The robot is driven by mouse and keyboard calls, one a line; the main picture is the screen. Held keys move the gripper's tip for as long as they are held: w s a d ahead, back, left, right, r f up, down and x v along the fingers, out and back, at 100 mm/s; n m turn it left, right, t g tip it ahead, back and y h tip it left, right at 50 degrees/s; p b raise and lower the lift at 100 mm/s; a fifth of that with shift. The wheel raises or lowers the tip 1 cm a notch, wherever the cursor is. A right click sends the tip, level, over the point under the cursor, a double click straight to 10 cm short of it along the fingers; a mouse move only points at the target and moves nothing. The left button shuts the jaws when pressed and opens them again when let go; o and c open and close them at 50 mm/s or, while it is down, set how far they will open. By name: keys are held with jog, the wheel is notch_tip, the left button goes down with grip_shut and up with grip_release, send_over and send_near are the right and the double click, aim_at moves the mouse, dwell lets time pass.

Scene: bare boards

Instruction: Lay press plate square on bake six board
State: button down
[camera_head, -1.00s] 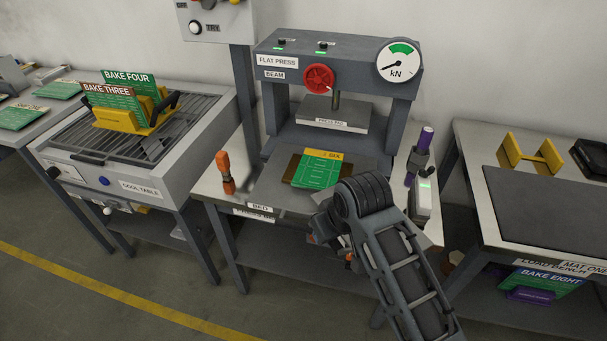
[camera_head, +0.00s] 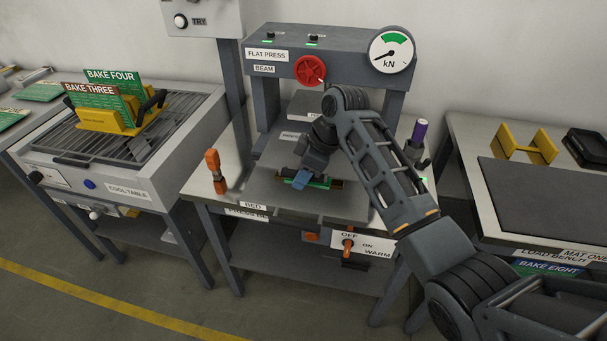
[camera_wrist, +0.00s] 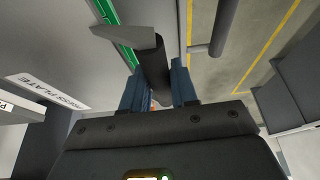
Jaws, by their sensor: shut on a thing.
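The press plate (camera_wrist: 70,55) is a flat grey sheet with a PRESS PLATE label, at the left of the wrist view. In the head view the grey plate (camera_head: 277,152) is over the press bed, partly behind my arm. My gripper (camera_head: 302,179) is shut on its dark handle (camera_wrist: 154,62), between blue fingers in the wrist view. The bake six board shows only as a green strip (camera_head: 320,184) at the plate's front edge; the strip also shows in the wrist view (camera_wrist: 114,22). I cannot tell whether plate and board touch, or how square they are.
The flat press has a red wheel (camera_head: 310,70) and a raised platen (camera_head: 308,105) behind my gripper. An orange-handled tool (camera_head: 214,170) stands left and a purple-handled one (camera_head: 419,133) right. The cool table (camera_head: 165,165) holds a yellow rack with boards.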

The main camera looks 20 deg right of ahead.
jog(key=shift+r, duration=0.15)
jog(key=shift+f+b, duration=0.6)
jog(key=shift+f, duration=1.55)
jog(key=c, duration=0.8)
grip_release()
jog(key=shift+f, duration=0.15)
jog(key=shift+b+v, duration=0.45)
jog(key=shift+v, duration=3.55)
